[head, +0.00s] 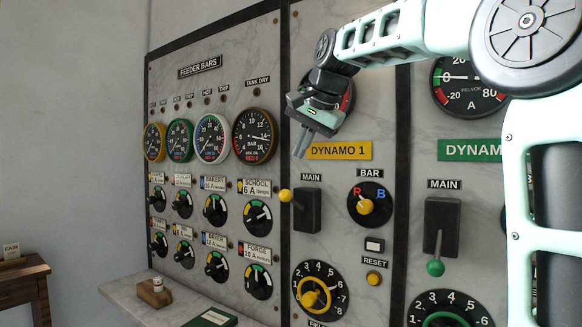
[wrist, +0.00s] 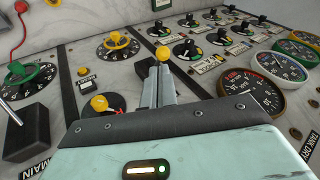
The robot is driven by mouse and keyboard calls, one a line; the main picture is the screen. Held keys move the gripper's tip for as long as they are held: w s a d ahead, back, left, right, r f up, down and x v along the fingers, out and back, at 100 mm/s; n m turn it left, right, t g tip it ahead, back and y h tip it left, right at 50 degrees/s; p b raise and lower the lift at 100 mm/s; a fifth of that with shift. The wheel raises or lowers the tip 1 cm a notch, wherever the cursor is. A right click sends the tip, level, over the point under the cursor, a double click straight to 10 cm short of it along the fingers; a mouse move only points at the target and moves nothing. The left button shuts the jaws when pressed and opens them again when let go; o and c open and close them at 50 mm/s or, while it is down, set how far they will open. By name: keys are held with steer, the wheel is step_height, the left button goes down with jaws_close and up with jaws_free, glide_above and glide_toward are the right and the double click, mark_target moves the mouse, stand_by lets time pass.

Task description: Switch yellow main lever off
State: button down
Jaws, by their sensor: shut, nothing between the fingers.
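The yellow main lever is a black block (head: 307,210) under a MAIN label on the DYNAMO 1 panel. Its yellow ball (head: 285,195) sticks out toward the left at about the block's upper part. In the wrist view the yellow ball (wrist: 162,53) shows just past my fingertips, and the block is partly hidden behind the fingers. My gripper (head: 300,155) is above and in front of the lever, fingers pointing down, shut and empty. In the head view a gap shows between the fingertips and the ball. The gripper also shows in the wrist view (wrist: 158,68).
The green main lever (head: 435,268) on the neighbouring panel hangs down. A BAR selector (head: 367,205) and yellow rotary dial (head: 315,293) lie close by. Round gauges (head: 255,134) and small knobs fill the left panel. A shelf (head: 140,290) juts out below.

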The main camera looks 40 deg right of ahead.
mark_target(287, 191)
steer(key=shift+s+d+r+m, duration=0.2)
steer(key=shift+d+r+m, duration=0.3)
steer(key=shift+d+r, duration=0.65)
steer(key=p+x, duration=0.3)
steer(key=x, duration=1.1)
steer(key=shift+w+d+r+p, duration=0.15)
steer(key=shift+w+r+p, duration=0.05)
steer(key=shift+p, duration=0.1)
steer(key=shift+f, duration=0.1)
